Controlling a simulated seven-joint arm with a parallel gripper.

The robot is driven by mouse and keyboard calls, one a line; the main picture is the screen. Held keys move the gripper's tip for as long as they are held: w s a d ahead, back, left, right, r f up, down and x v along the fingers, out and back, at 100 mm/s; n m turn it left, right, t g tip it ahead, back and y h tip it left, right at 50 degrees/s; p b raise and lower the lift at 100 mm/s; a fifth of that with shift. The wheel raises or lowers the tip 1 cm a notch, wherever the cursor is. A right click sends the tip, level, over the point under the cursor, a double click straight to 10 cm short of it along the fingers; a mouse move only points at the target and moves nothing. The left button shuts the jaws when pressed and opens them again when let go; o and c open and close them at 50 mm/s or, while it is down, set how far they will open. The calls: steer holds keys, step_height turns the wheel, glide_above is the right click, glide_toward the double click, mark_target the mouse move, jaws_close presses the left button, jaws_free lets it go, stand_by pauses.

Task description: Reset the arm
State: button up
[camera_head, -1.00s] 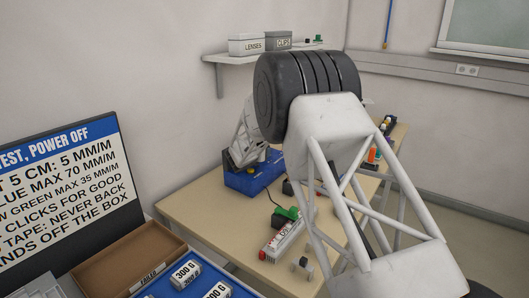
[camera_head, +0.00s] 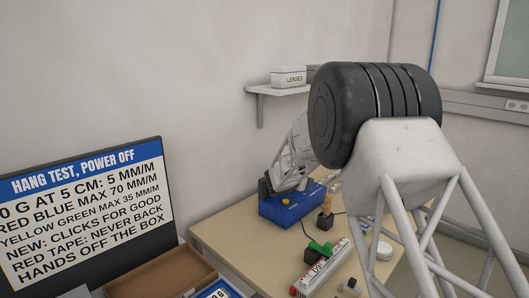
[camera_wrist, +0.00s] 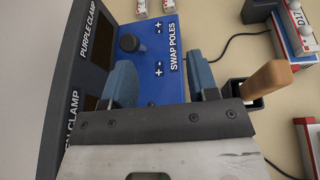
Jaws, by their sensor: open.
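My gripper (camera_wrist: 162,78) is open in the wrist view, with its two blue fingers apart and no object seen between them. It hangs over a blue box (camera_wrist: 172,40) marked "SWAP POLES", which has a black knob (camera_wrist: 130,42). I cannot tell whether the fingers touch the box. In the head view my arm reaches down to the same blue box (camera_head: 282,212) on the bench; the fingers are not clear there. The grey panel (camera_wrist: 62,42) marked "PURPLE CLAMP" is left of the fingers.
A wooden-handled tool (camera_wrist: 270,78) in a black holder stands close right of the fingers. A red and white block (camera_head: 322,268) and a green clip (camera_head: 320,248) lie on the bench (camera_head: 235,222). A sign board (camera_head: 85,215) stands left; a shelf (camera_head: 272,89) is behind.

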steer(key=s+d+r+m+g+y, duration=0.15)
steer(key=s+r+m, duration=0.35)
steer(key=s, duration=0.5)
steer(key=s+d+r+m+g, duration=0.3)
steer(key=s+r+m, duration=0.1)
steer(key=s, duration=0.6)
steer(key=s+d+r+m+g, duration=0.2)
steer(key=s+r+m, duration=0.3)
steer(key=s, duration=0.6)
steer(key=s+a+f+m+y, duration=0.1)
steer(key=s+m, duration=0.3)
steer(key=s, duration=0.8)
steer(key=s+a+f+m+g+y, duration=0.1)
steer(key=s+m+y, duration=0.3)
steer(key=s, duration=0.7)
steer(key=s+a+f+m+y, duration=0.1)
steer(key=s+m, duration=0.4)
steer(key=s, duration=0.7)
steer(key=a+y, duration=0.1)
steer(key=a, duration=0.1)
steer(key=shift+s+a+y, duration=0.3)
steer(key=shift+a+y, duration=0.05)
steer(key=shift+g, duration=0.25)
